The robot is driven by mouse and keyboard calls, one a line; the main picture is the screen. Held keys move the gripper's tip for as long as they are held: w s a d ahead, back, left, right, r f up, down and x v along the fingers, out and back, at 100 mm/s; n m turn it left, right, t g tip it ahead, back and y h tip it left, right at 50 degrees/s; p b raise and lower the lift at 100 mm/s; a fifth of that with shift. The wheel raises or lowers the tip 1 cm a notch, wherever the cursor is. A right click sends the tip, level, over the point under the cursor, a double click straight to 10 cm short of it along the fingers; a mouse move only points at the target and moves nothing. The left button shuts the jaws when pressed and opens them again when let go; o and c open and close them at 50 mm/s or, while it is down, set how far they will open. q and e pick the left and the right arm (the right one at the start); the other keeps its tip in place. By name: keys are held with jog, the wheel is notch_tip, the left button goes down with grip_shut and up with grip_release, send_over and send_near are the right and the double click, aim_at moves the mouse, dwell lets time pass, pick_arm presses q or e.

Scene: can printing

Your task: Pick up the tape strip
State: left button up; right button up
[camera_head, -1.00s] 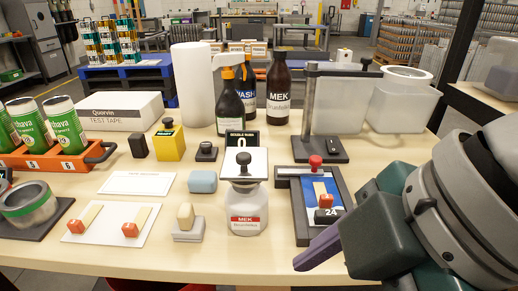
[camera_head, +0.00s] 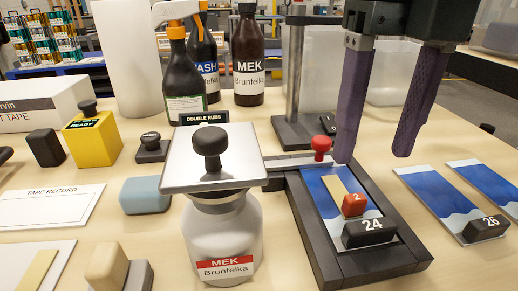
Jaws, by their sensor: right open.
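A beige tape strip (camera_head: 334,187) lies on a blue-and-white printed sheet (camera_head: 313,187) inside a dark rectangular frame (camera_head: 408,244). A red tab marked 2 (camera_head: 354,204) sits at the strip's near end, just behind a black block marked 24 (camera_head: 369,232). Another beige strip (camera_head: 37,270) lies on a white card at the lower left, cut off by the picture edge. My right gripper (camera_head: 374,157) points down over the right side of the frame. Its two purple fingers are wide apart and empty, behind and right of the framed strip. My left gripper is out of view.
A red knob (camera_head: 321,146) stands at the frame's back edge, close to the left finger. A white MEK container with a black-knobbed plate (camera_head: 223,238) stands left of the frame. Two more blue sheets lie to the right, with a block marked 26 (camera_head: 484,229). Bottles stand behind.

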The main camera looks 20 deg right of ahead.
aim_at(355, 194)
jog(key=shift+s+f, duration=0.1)
jog(key=shift+f, duration=0.85)
jog(key=f, duration=0.1)
jog(key=f+b, duration=0.1)
jog(key=f, duration=0.3)
jog(key=shift+w+a, duration=0.2)
jog(key=shift+a, duration=0.05)
grip_shut()
